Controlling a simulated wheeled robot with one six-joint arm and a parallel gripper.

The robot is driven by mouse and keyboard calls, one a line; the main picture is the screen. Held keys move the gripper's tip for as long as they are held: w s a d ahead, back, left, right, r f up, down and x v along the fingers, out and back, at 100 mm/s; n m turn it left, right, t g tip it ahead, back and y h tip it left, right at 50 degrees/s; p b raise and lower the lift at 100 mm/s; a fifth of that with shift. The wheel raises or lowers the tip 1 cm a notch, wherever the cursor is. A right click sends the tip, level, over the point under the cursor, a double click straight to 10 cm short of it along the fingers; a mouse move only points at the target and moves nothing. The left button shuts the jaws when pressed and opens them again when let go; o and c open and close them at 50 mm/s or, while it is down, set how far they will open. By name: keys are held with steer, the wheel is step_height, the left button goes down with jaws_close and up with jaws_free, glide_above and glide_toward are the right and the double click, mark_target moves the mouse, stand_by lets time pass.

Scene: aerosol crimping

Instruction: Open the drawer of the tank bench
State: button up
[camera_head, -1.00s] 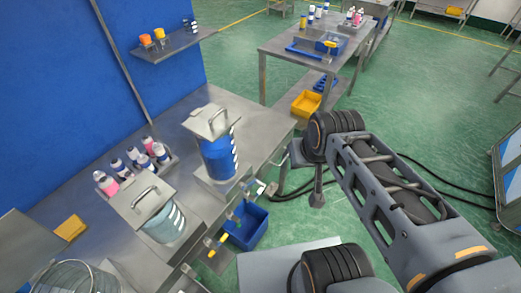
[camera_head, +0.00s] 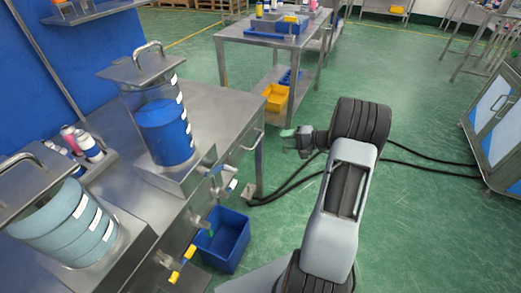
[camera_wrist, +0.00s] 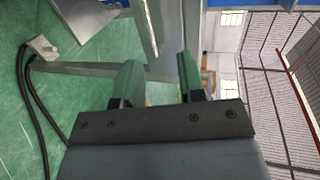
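The tank bench (camera_head: 212,108) is a steel bench on the left in the head view. A bar handle (camera_head: 254,141) stands out from its front near the far right corner, on what looks like a shut drawer front (camera_head: 240,152). My gripper (camera_head: 288,132) is a short way right of this handle, apart from it, with green fingers pointing left towards the bench. In the wrist view the two green fingers of my gripper (camera_wrist: 158,76) are spread with a gap and nothing held between them. The handle cannot be made out clearly there.
A tank with blue liquid (camera_head: 165,130) and a tank with pale liquid (camera_head: 70,225) stand on the bench. Black cables (camera_head: 430,170) cross the open green floor.

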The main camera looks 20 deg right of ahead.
mark_target(260, 139)
steer(key=shift+m+t, duration=0.4)
steer(key=shift+t, duration=0.2)
steer(key=w+a+f, duration=0.1)
steer(key=w+a, duration=0.1)
steer(key=w, duration=0.1)
steer(key=w+a+f, duration=0.2)
steer(key=w, duration=0.1)
steer(key=w+a+f+b, duration=0.1)
steer(key=w+a+f, duration=0.1)
steer(key=w, duration=0.2)
steer(key=shift+a+f, duration=0.25)
steer(key=shift+a, duration=0.15)
steer(key=shift+w, duration=0.1)
steer(key=shift+c, duration=0.4)
jaws_close()
